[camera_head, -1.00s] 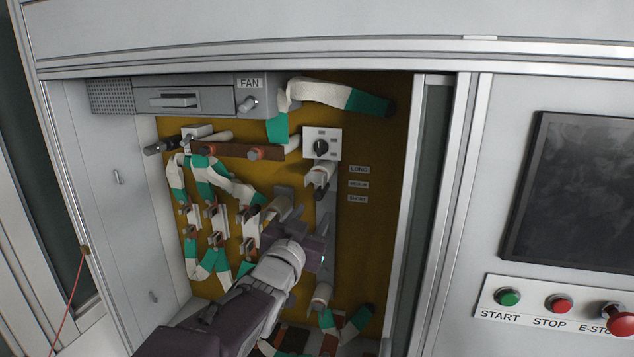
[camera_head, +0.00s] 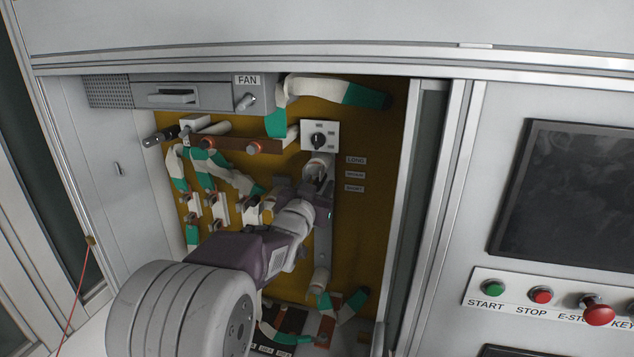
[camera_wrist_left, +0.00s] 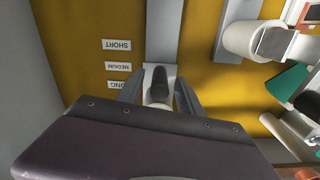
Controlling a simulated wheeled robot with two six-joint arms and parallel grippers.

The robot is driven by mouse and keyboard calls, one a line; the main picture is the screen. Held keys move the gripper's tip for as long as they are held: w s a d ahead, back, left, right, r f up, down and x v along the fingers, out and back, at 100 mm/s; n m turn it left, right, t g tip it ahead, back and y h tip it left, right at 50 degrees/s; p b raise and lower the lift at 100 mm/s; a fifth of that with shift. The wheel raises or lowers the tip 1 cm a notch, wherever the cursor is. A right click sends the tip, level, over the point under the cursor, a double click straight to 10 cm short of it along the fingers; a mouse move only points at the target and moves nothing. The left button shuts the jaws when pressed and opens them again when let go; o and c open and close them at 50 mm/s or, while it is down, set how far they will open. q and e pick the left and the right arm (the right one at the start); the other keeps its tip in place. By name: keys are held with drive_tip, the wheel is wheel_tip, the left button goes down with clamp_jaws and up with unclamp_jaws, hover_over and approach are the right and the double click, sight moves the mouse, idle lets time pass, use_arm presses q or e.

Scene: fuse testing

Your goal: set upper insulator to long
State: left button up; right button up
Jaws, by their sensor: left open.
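The upper insulator (camera_head: 317,166) is a pale cylinder on the grey vertical rail (camera_head: 322,240), just below the rotary switch box. It sits roughly level with the LONG label (camera_head: 356,160), above MEDIUM and SHORT. My left gripper (camera_head: 319,186) is open at the insulator. In the left wrist view, upside down, the open fingers (camera_wrist_left: 159,88) stand on either side of the insulator (camera_wrist_left: 158,100) and its dark part. Whether they touch it is unclear. The lower insulator (camera_head: 320,281) sits near the rail's bottom. My right gripper is out of view.
The rotary switch box (camera_head: 320,135) is close above the gripper. Fuse holders with white and green cables (camera_head: 222,210) crowd the left. The cabinet's frame (camera_head: 433,200) bounds the right. The bare yellow panel (camera_head: 375,225) right of the rail is clear.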

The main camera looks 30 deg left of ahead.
use_arm(q)
clamp_jaws()
drive_tip(key=shift+f, duration=0.1)
idle(1.3)
